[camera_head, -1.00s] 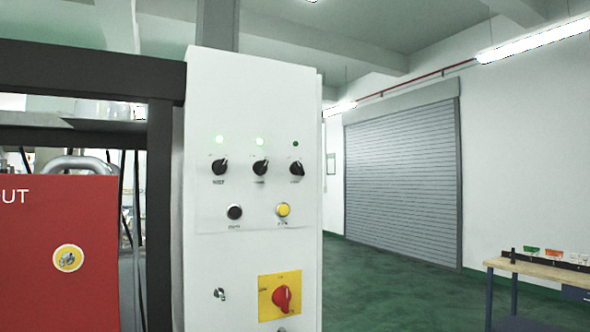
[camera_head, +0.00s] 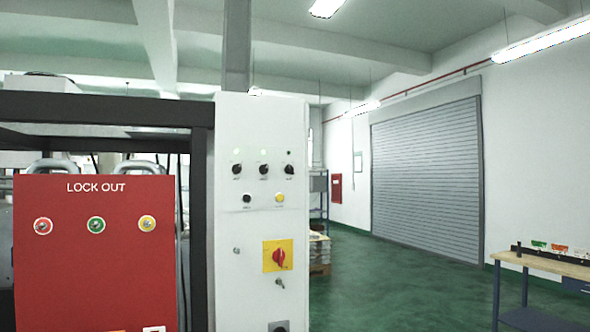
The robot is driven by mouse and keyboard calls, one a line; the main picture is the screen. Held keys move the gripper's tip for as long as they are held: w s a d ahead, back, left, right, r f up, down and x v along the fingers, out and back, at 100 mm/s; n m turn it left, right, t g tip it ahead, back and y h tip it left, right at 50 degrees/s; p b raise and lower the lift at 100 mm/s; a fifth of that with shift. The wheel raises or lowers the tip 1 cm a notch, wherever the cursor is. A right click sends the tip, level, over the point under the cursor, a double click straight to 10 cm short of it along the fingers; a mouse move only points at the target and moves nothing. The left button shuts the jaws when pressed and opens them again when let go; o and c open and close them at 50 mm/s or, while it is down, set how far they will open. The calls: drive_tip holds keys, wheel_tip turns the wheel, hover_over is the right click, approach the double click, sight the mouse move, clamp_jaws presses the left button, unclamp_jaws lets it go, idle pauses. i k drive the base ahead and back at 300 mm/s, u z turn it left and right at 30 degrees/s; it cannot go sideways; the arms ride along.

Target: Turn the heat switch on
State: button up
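A white control panel (camera_head: 231,230) stands upright at the middle of the view. It has a row of three black rotary switches: left (camera_head: 236,170), middle (camera_head: 263,170) and right (camera_head: 289,170). Their labels are too small to read, so I cannot tell which is the heat switch. Above them, the left lamp (camera_head: 237,152) and middle lamp (camera_head: 263,152) look lit pale green, and the right lamp (camera_head: 288,153) looks dark. Below are a black button (camera_head: 247,199), a yellow button (camera_head: 279,198) and a red rotary switch (camera_head: 278,258) on a yellow plate. My gripper is not in view.
A red LOCK OUT box (camera_head: 95,265) stands left of the panel, by a dark frame post (camera_head: 198,240). A workbench (camera_head: 540,262) is at the right. Open green floor (camera_head: 400,285) lies between it and the panel. A grey roller door (camera_head: 427,180) is behind.

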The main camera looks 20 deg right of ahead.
sight(289, 168)
drive_tip(key=u, duration=0.75)
drive_tip(key=i, duration=0.9)
drive_tip(key=u, duration=0.05)
